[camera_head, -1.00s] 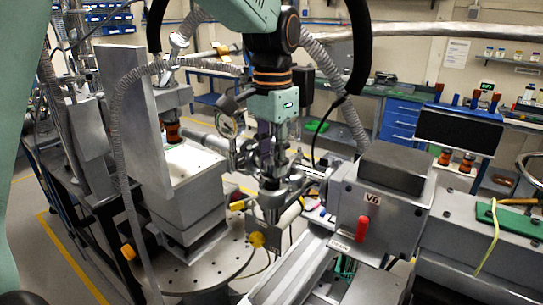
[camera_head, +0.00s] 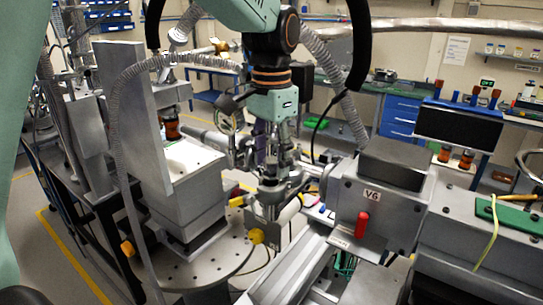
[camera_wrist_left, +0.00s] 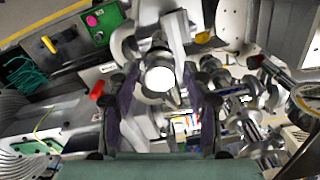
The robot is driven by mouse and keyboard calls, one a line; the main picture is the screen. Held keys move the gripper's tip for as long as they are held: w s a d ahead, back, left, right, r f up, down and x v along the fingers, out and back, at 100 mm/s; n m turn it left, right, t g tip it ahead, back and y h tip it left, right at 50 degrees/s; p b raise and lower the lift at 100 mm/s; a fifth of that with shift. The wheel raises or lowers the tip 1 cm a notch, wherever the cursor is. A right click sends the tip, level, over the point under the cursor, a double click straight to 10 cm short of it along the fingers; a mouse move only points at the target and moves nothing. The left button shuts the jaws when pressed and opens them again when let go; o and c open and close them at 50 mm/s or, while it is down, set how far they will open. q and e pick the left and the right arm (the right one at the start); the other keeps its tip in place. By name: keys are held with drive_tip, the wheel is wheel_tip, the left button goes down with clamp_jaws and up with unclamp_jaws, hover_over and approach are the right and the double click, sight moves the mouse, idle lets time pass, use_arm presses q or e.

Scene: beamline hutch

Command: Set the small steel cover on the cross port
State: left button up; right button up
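My left gripper (camera_head: 272,147) points down above a steel cross fitting (camera_head: 270,188) in the head view. In the left wrist view the gripper (camera_wrist_left: 163,75) has its two purple-padded fingers well apart. A bright round disc (camera_wrist_left: 160,78) shows between them, with clear gaps on both sides. I cannot tell whether this disc is the small steel cover or the face of the cross port. The fingertips partly hide the top of the cross in the head view. My right gripper is not in view.
A grey box marked V6 (camera_head: 382,205) with a red handle stands right of the cross. A tall grey block (camera_head: 185,185) stands left on a round perforated table (camera_head: 205,285). A gauge and corrugated hoses crowd the gripper's sides.

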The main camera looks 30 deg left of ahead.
use_arm(q)
drive_tip(key=shift+r, duration=0.1)
wheel_tip(320, 180, up, 12)
drive_tip(key=shift+f, duration=0.1)
idle(0.6)
